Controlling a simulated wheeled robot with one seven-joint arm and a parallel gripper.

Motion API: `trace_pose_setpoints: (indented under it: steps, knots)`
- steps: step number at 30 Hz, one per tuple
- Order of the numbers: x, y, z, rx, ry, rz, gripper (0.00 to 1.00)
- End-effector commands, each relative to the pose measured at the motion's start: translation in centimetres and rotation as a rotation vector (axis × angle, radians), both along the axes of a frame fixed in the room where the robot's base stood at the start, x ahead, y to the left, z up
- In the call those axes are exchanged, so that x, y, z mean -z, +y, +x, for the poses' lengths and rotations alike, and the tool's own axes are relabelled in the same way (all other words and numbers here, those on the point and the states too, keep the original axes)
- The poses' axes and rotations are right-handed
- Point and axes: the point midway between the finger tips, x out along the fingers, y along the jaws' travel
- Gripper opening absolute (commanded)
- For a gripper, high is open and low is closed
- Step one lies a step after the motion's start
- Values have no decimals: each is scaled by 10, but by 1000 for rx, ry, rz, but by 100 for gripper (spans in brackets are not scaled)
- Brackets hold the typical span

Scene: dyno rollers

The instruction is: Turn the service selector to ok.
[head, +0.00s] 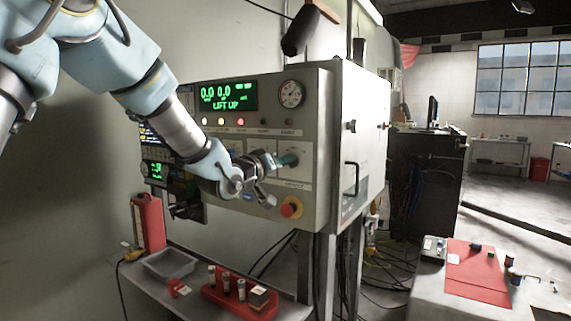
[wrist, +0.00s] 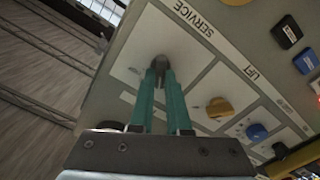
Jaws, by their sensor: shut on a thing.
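The service selector (wrist: 180,70) is a dark knob on a pale panel beside the printed word SERVICE in the wrist view. My gripper (wrist: 165,70) has its two teal fingers closed on this knob. The fingertips cover part of it, and its pointer direction and position marks cannot be read. In the head view my gripper (head: 289,160) reaches the right part of the grey control cabinet's front (head: 318,100). The knob itself is hidden there behind the fingers.
A yellow knob (wrist: 219,107) by the LIFT label and a blue knob (wrist: 256,131) sit beside the selector. A red emergency button (head: 291,207) is below my gripper. The cabinet display (head: 225,95) reads LIFT UP. A shelf with a red holder (head: 240,295) stands below.

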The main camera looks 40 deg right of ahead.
Motion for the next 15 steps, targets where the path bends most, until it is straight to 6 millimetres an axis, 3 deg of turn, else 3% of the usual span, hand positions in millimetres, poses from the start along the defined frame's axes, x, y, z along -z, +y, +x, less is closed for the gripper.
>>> trace_pose_setpoints:
  steps: [15]
  knots:
    - [0, 0, 1, -1, 183, -49, 0]
